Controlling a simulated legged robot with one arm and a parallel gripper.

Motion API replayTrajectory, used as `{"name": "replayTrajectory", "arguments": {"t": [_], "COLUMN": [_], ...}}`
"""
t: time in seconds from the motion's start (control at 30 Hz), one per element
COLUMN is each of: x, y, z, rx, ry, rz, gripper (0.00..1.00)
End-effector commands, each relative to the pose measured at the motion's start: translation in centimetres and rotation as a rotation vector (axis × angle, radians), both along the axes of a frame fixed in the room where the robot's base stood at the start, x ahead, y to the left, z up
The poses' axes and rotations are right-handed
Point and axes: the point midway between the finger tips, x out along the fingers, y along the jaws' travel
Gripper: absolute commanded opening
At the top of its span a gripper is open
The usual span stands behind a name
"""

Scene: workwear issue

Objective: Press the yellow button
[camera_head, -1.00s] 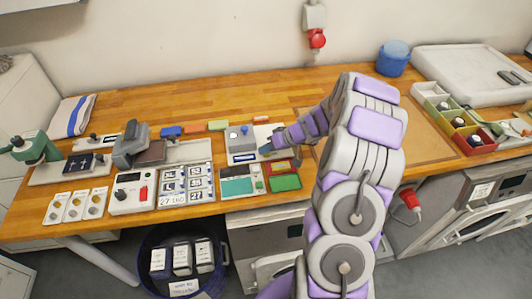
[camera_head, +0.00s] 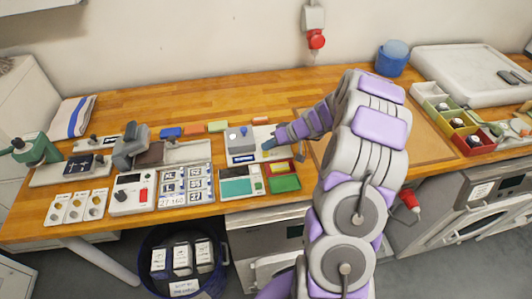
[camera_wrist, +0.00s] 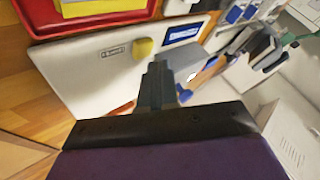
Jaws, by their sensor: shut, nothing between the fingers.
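The yellow button (camera_wrist: 143,48) shows in the wrist view as a rounded yellow shape on a pale device panel (camera_wrist: 95,72), between a small label and a blue-edged display (camera_wrist: 183,33). In the head view the device (camera_head: 241,157) stands mid-table, and I cannot make out the button there, near my gripper. My gripper (camera_head: 271,145) is low over the right part of this device. In the wrist view my gripper (camera_wrist: 158,68) is shut and empty, its tips just below the button in the picture. They look apart from it, but the height gap is unclear.
A red-edged tray (camera_head: 296,174) with a green part lies in front of the device. Bare wood lies along the back.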

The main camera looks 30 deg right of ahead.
Motion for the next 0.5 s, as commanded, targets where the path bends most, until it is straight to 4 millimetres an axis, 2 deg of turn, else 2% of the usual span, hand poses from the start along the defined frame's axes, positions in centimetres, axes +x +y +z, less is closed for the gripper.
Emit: {"name": "replayTrajectory", "arguments": {"t": [0.17, 0.5], "x": [0.0, 0.1], "y": [0.1, -0.1], "z": [0.5, 3.7], "rx": [0.000, 0.000], "ry": [-0.001, -0.003], "rz": [0.001, -0.001], "gripper": [0.00, 0.00]}}
